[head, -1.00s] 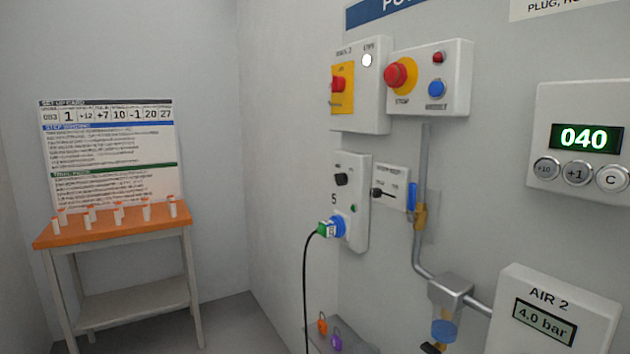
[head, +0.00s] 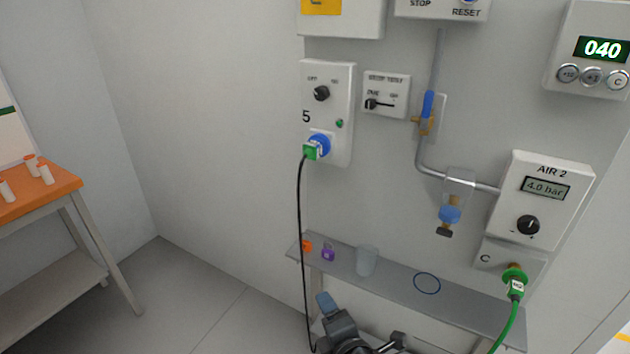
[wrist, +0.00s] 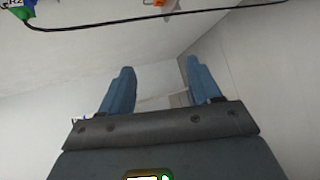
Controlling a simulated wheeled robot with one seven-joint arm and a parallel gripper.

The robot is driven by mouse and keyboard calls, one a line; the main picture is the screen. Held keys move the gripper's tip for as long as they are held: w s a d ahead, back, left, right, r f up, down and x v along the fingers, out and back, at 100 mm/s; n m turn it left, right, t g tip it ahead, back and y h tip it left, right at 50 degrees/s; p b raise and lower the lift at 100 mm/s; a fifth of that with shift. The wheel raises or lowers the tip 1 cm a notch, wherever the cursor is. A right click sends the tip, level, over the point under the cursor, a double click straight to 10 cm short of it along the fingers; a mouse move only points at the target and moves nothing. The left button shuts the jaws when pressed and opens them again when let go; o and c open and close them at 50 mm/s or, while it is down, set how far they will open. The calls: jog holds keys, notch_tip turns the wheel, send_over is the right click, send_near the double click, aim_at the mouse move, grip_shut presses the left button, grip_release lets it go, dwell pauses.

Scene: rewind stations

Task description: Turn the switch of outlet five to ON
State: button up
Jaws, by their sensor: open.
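Outlet five (head: 341,100) is a white box on the wall in the head view, with a "5" at its left edge. Its switch is a black rotary knob (head: 321,93) at the top, with small OFF and ON marks; its exact setting is too small to tell. A green-and-white plug (head: 312,150) on a black cable sits in the blue socket (head: 322,143) below. My gripper (head: 325,305) is low in the head view, well below the outlet. Its two blue fingers show apart and empty in the wrist view (wrist: 158,90).
A grey shelf (head: 395,284) below the outlet holds padlocks, a clear cup (head: 366,261) and a blue ring. The black cable (head: 301,240) hangs down near my arm. To the right are a small slider panel (head: 386,94), a blue-handled valve (head: 428,106) and the AIR 2 box (head: 545,200).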

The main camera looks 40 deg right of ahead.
jog(key=w+d+r+n+h+p, duration=0.1)
jog(key=w+d+r+h, duration=0.1)
jog(key=w+d+r, duration=0.3)
jog(key=w+r+n+h, duration=0.2)
jog(key=w, duration=0.5)
jog(key=n+g+h+p, duration=0.1)
jog(key=g+h+p, duration=0.2)
jog(key=g+h, duration=0.35)
send_near(317, 97)
jog(key=d, duration=0.2)
jog(key=shift+h, duration=0.45)
jog(key=x, duration=0.7)
jog(key=shift+w+f+p, duration=0.35)
jog(key=shift+w+p, duration=0.05)
jog(key=c, duration=1)
